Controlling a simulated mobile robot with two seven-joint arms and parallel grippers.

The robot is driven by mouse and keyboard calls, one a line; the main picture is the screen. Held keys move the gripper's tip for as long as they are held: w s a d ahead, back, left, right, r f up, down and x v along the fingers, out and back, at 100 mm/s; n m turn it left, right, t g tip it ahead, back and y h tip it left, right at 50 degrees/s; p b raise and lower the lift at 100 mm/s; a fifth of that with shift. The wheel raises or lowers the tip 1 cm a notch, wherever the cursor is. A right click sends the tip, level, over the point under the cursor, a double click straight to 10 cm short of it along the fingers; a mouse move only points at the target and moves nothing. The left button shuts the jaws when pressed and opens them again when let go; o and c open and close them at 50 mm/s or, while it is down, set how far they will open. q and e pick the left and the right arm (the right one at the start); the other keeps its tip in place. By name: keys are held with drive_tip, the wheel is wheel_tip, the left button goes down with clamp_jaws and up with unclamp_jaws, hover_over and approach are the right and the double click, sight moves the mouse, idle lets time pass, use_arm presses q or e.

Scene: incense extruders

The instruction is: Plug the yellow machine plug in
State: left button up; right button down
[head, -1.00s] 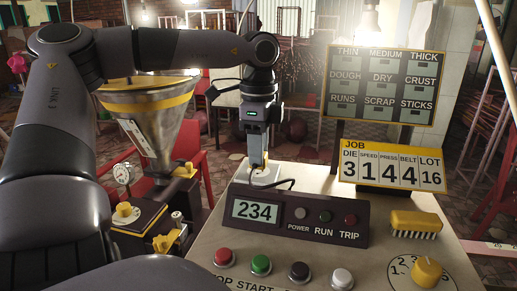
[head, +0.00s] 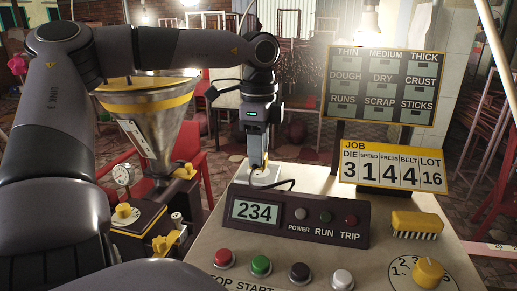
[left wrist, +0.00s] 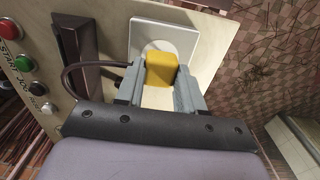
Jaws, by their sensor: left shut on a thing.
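The yellow plug (left wrist: 161,70) sits between the fingers of my left gripper (left wrist: 158,88) in the left wrist view. In the head view, the left gripper (head: 258,172) points down behind the display box and is shut on the plug. A white socket plate (left wrist: 176,38) lies on the panel right at the plug; it also shows in the head view (head: 266,180). The plug's front is over the socket's round recess; whether its pins are inside is hidden. A dark cable (left wrist: 85,68) runs from the plug toward the display box. My right gripper is not in view.
The display box (head: 298,217) reads 234 and stands in front of the socket. Red, green, black and white buttons (head: 261,265) line the panel's near side. A yellow brush (head: 415,224) and a yellow dial (head: 428,272) are at right. A metal hopper (head: 150,115) stands at left.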

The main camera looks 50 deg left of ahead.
use_arm(q)
drive_tip(key=shift+f+b, duration=0.6)
drive_tip(key=shift+f, duration=0.1)
drive_tip(key=o, duration=1.1)
drive_tip(key=shift+c, duration=0.2)
drive_tip(key=shift+r, duration=0.2)
drive_tip(key=shift+r, duration=3.45)
